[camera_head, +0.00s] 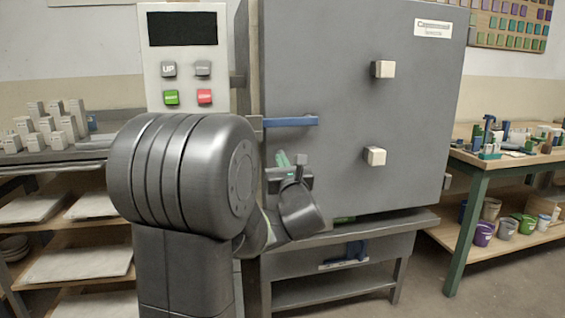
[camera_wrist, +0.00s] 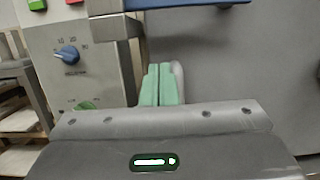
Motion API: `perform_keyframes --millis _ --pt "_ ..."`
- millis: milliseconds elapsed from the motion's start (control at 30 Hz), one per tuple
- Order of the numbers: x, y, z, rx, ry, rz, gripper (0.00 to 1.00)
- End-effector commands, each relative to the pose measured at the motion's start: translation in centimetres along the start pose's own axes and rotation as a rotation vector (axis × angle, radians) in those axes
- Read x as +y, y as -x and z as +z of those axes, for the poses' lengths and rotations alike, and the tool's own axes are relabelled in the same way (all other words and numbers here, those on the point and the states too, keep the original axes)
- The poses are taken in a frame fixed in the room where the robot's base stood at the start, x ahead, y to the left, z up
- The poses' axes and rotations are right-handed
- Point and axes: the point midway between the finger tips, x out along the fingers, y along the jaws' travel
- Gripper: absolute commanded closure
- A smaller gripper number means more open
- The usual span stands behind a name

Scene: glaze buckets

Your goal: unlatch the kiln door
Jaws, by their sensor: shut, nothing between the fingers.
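The grey kiln door (camera_head: 345,85) fills the middle of the head view, with two pale knobs (camera_head: 382,69) on its face. The blue latch handle (camera_head: 292,121) lies level across the door's left edge, its left end at a grey bracket (camera_head: 257,123). The handle's underside also shows at the top of the wrist view (camera_wrist: 185,4). My gripper (camera_head: 283,158) is just below the handle and apart from it. Its green fingers (camera_wrist: 160,84) are together and empty, pointing upward in the wrist view. I cannot tell how far they are from the door face.
Shelves with pale boards (camera_head: 80,263) are at left. A green-legged workbench (camera_head: 475,170) with buckets below is at right. Bare floor (camera_head: 420,290) lies between.

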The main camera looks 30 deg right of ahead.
Motion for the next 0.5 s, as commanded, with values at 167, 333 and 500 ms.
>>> perform_keyframes --millis 167,333,500 --pt "0.1 -4.0 -0.1 -0.001 -0.001 0.002 1.0" --pt "0.0 -6.8 0.6 -0.004 0.0 0.0 1.0" --pt "0.0 -7.2 3.0 -0.002 0.0 0.0 1.0"
